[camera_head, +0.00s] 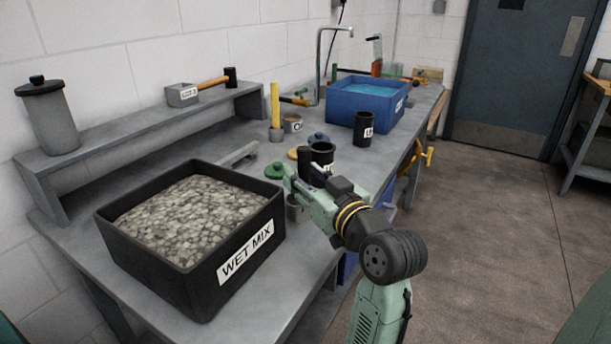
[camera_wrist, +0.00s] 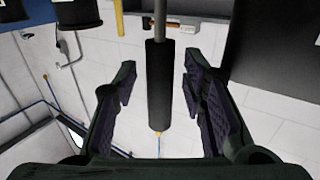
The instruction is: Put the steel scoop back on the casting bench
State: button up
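My gripper (camera_wrist: 160,95) is open around the black handle (camera_wrist: 158,90) of what looks like the steel scoop, with a gap on each side. A thin steel shaft (camera_wrist: 160,20) runs from the handle. In the head view, my gripper (camera_head: 298,178) is over the front part of the grey casting bench (camera_head: 190,140). A dark upright handle (camera_head: 305,160) shows at its fingers, and a small steel cup shape (camera_head: 294,208) shows below it, partly hidden by my gripper. Whether that cup rests on the bench is hard to tell.
A black WET MIX box (camera_head: 233,262) full of grey stones is left of my gripper. A black cup (camera_head: 321,153), green lid (camera_head: 275,171) and black canister (camera_head: 364,129) stand close by. A blue water tub (camera_head: 352,120) is farther back. Floor at right is clear.

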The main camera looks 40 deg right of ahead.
jog(key=shift+r, duration=0.25)
jog(key=s+a+b, duration=0.1)
jog(key=s+b, duration=0.1)
jog(key=s, duration=1)
jog(key=shift+a, duration=0.3)
jog(key=shift+f, duration=0.1)
